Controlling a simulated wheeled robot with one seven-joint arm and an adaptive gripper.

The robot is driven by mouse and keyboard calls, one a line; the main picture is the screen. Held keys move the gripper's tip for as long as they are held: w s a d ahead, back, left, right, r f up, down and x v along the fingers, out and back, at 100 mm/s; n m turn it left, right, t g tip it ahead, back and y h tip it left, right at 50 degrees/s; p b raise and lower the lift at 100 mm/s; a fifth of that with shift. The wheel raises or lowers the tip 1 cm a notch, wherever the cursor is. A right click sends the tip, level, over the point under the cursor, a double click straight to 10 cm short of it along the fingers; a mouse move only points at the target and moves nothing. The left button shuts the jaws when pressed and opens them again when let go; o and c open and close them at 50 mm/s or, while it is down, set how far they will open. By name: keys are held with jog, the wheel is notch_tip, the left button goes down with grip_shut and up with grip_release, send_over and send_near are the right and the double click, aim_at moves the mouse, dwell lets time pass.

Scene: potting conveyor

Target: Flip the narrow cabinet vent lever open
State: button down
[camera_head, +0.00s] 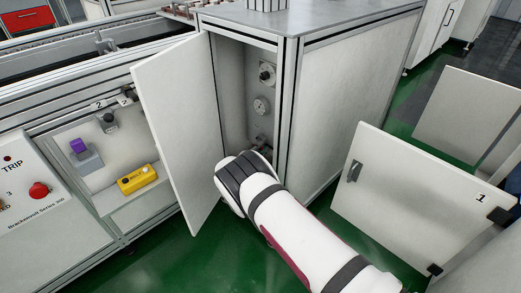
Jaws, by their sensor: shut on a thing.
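The narrow cabinet (350,85) stands at centre with its tall door (178,115) swung open to the left. On its inner back panel are a round black knob (266,73) on a light plate and a round dial (260,105) below it. Low on that panel, the vent lever (262,141) shows only as a small part above my wrist. My gripper (258,150) reaches into the lower part of the opening and is shut on the lever. My wrist hides most of the fingers and the lever, so the lever's angle cannot be told.
At left, an open bay holds a yellow button box (137,179) and a purple-topped block (84,153). A red button (38,191) is at far left. Green floor (170,255) is clear below the door.

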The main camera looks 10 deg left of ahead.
aim_at(261, 139)
jog(key=shift+w+a+r+n+g, duration=0.1)
jog(key=shift+r+n+g, duration=0.2)
jog(key=shift+n, duration=0.3)
jog(key=shift+a+r+n+g, duration=0.1)
jog(key=shift+r+n+g, duration=0.15)
jog(key=shift+n, duration=0.35)
jog(key=n, duration=0.1)
jog(key=g, duration=0.1)
jog(key=n+h, duration=0.1)
jog(key=shift+w+a+r+n+g, duration=0.25)
jog(key=shift+a+r+n+g, duration=0.05)
jog(key=shift+a+g, duration=0.05)
jog(key=shift+w+a+r+n+g+h, duration=0.25)
jog(key=shift+n+g+h, duration=0.15)
jog(key=shift+n, duration=0.45)
jog(key=shift+w+a+r+n+g+h, duration=0.1)
jog(key=shift+a+n+g+h, duration=0.3)
jog(key=shift+n, duration=0.45)
jog(key=c, duration=1.6)
grip_release()
jog(key=shift+d, duration=0.1)
notch_tip(261, 139, up, 10)
